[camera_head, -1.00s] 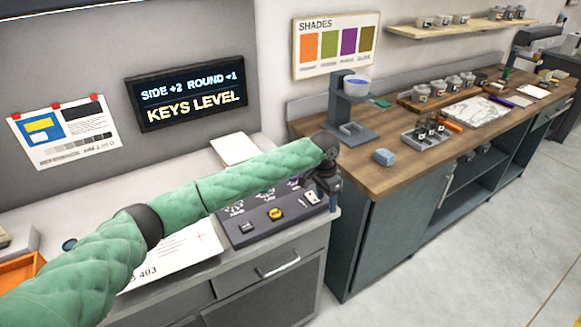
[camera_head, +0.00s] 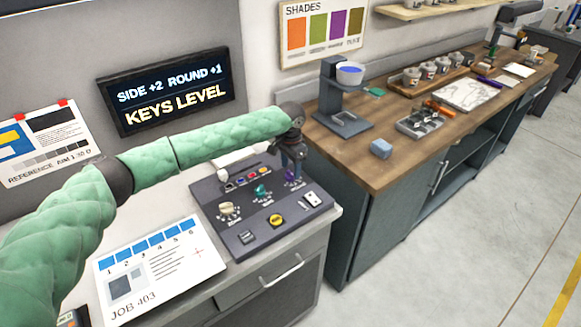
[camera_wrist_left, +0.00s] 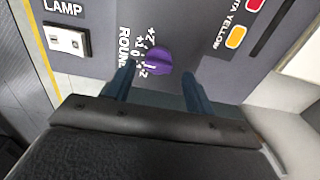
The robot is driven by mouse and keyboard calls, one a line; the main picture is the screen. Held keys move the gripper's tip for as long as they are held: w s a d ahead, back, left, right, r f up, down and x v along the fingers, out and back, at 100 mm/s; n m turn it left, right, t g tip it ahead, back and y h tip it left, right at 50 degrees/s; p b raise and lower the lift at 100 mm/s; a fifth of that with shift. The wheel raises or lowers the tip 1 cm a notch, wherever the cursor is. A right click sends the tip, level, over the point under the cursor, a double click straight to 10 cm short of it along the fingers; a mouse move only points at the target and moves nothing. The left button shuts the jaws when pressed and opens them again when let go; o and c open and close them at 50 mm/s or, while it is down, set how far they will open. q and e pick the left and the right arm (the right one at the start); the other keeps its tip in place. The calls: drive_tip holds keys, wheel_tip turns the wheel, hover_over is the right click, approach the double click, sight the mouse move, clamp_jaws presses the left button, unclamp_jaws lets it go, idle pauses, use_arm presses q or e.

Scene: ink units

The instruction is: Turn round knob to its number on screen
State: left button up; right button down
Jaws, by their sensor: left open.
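The screen (camera_head: 165,92) on the wall reads SIDE +2, ROUND +1 and KEYS LEVEL. The purple round knob (camera_wrist_left: 158,60) sits on the dark console (camera_head: 236,222), beside a ROUND label and a scale from +2 to -2. It also shows in the head view (camera_head: 291,181), partly covered by my gripper. I cannot clearly tell which mark it points to. My left gripper (camera_wrist_left: 156,80) is open and points down over the knob. In the wrist view the knob appears between the fingertips, with room on both sides; contact is not visible. My right gripper is out of view.
A white lamp switch (camera_wrist_left: 68,40) and yellow key (camera_wrist_left: 236,37) lie near the knob. A job sheet (camera_head: 160,268) lies to the left.

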use_arm(q)
drive_tip(key=shift+f, duration=0.45)
drive_tip(key=shift+s+d+f, duration=0.15)
drive_tip(key=shift+s+f, duration=0.05)
drive_tip(key=shift+f, duration=0.35)
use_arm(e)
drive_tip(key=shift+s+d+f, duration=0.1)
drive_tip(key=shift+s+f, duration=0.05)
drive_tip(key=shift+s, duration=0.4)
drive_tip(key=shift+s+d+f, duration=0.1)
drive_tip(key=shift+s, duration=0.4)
use_arm(q)
drive_tip(key=shift+w, duration=0.15)
drive_tip(key=c, duration=1)
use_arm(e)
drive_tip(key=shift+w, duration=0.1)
